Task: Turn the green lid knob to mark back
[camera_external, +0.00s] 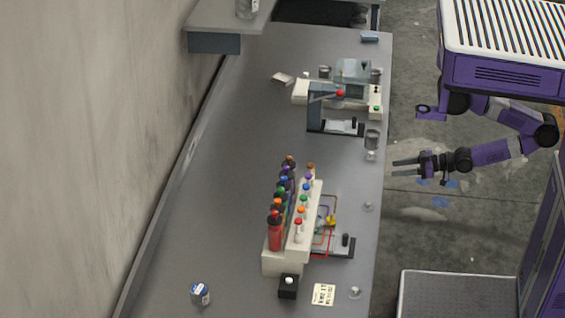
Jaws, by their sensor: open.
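A small green spot (376,108) shows on the right end of the white instrument (301,92) at the far part of the bench. It may be the green lid knob, but it is too small to tell its shape, its marks or which way it points. Green caps also show among the bottles in the rack. My gripper (395,168) is open and empty, with its two fingers pointing left at the bench's right edge. It is nearer the camera than the white instrument and well apart from it.
A white stepped rack (283,262) of bottles with coloured caps stands nearer, beside a red wire frame (326,240). A jar (200,294) stands front left. The bench's left side is mostly clear.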

